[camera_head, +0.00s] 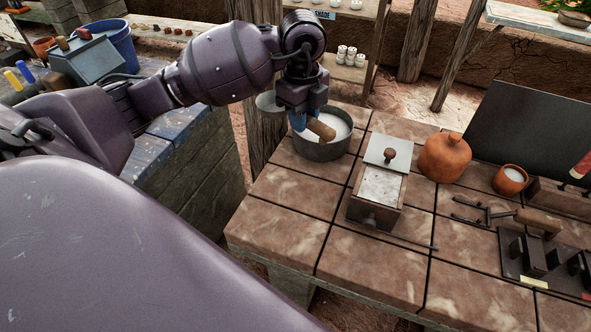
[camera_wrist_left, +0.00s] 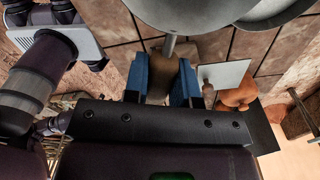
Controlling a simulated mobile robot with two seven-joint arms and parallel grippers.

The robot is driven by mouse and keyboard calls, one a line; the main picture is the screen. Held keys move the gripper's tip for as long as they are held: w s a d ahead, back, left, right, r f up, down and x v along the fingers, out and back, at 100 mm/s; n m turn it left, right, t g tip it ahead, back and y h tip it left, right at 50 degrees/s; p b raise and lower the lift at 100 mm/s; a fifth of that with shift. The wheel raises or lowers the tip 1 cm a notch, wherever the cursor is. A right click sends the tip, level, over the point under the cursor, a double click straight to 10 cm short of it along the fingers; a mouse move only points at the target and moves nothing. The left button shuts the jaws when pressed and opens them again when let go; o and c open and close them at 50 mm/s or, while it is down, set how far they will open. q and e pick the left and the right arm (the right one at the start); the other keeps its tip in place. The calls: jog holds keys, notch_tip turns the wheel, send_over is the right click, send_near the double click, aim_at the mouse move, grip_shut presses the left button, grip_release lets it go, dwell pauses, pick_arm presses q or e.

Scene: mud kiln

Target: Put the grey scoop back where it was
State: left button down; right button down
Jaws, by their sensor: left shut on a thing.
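The scoop's bowl shows left of the gripper, in front of a wooden post. The left wrist view shows the handle (camera_wrist_left: 161,78) between blue fingertips (camera_wrist_left: 163,82), with a metal shaft (camera_wrist_left: 169,44) running up to a grey bowl (camera_wrist_left: 180,12). Whether the scoop touches the pot rim I cannot tell. My right gripper is not in view.
A wooden box (camera_head: 375,206) with a knobbed lid stands right of the pot. Beyond are a lidded clay jar (camera_head: 444,158), a small clay cup (camera_head: 510,180) and metal tools. The tiled table's (camera_head: 280,222) front left is clear. A wooden post (camera_head: 258,140) stands behind the scoop.

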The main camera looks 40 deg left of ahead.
pick_arm(q)
jog(key=b, duration=0.2)
send_near(303, 187)
jog(key=shift+f, duration=0.55)
notch_tip(303, 187, down, 5)
jog(key=shift+s+r+b, duration=0.1)
jog(key=shift+b, duration=0.4)
jog(key=shift+f, duration=0.35)
jog(key=shift+f, duration=0.1)
jog(key=c, duration=0.9)
grip_release()
jog(key=shift+c, duration=0.2)
